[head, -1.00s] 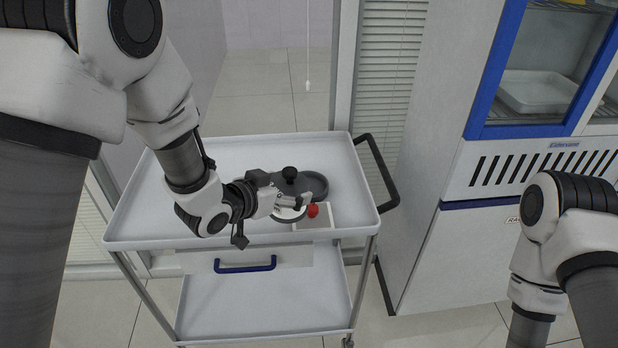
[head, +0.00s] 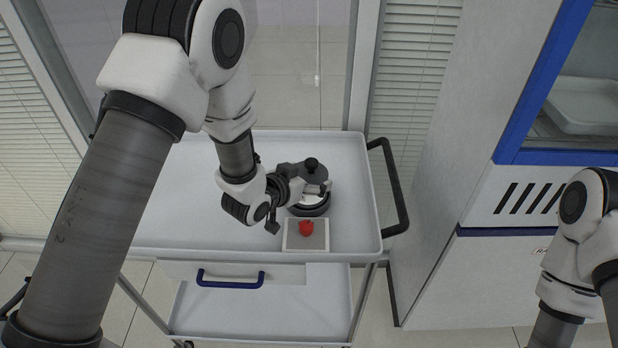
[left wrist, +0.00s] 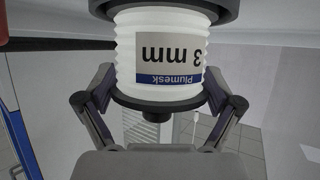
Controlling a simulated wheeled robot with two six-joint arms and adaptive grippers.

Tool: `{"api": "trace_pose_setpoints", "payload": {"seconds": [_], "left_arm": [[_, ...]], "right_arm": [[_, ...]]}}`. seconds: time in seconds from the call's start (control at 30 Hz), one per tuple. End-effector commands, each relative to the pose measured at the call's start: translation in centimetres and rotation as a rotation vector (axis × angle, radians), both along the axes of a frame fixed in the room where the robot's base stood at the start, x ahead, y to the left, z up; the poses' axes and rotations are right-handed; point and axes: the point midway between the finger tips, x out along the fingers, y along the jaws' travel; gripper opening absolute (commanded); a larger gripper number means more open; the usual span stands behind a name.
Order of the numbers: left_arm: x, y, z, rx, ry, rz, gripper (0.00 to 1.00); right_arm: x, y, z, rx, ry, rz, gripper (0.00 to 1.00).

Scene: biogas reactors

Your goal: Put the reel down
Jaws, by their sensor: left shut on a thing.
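The reel has a white ribbed drum (left wrist: 158,45) with a blue and white label reading "Plumesk 3 mm", upside down in the left wrist view. Dark flanges cap both ends, and a black knob tops it in the head view (head: 311,164). My left gripper (head: 318,189) is shut on the reel, with its fingers on either side of the drum in the left wrist view. The reel looks upright over the right part of the white cart top (head: 200,215). I cannot tell whether its lower flange touches the surface. My right gripper is out of view.
A pale square plate (head: 291,243) with a red round thing (head: 306,228) lies just in front of the reel. The cart top is clear to the left. A black handle (head: 393,190) bounds its right end. A blue-trimmed cabinet (head: 475,195) stands farther right.

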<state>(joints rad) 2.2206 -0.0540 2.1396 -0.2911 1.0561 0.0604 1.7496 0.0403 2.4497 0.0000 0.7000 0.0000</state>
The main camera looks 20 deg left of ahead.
Motion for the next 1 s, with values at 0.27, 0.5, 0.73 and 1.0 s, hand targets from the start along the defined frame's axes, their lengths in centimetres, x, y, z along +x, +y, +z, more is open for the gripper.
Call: {"api": "trace_pose_setpoints", "payload": {"seconds": [0.27, 0.5, 0.73, 1.0], "left_arm": [[0.0, 0.0, -0.5, 0.001, 0.001, -0.001, 0.41], [-0.1, 0.0, -1.2, 0.001, 0.002, -0.002, 0.98], [-0.1, 0.0, -1.1, 0.001, 0.002, -0.002, 1.0], [-0.7, 0.2, -0.2, 0.0, 0.003, -0.001, 1.0]], "right_arm": [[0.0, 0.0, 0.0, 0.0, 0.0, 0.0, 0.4], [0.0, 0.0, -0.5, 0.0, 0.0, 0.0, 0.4], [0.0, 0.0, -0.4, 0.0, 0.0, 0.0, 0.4], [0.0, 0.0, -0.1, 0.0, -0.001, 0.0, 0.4]]}}
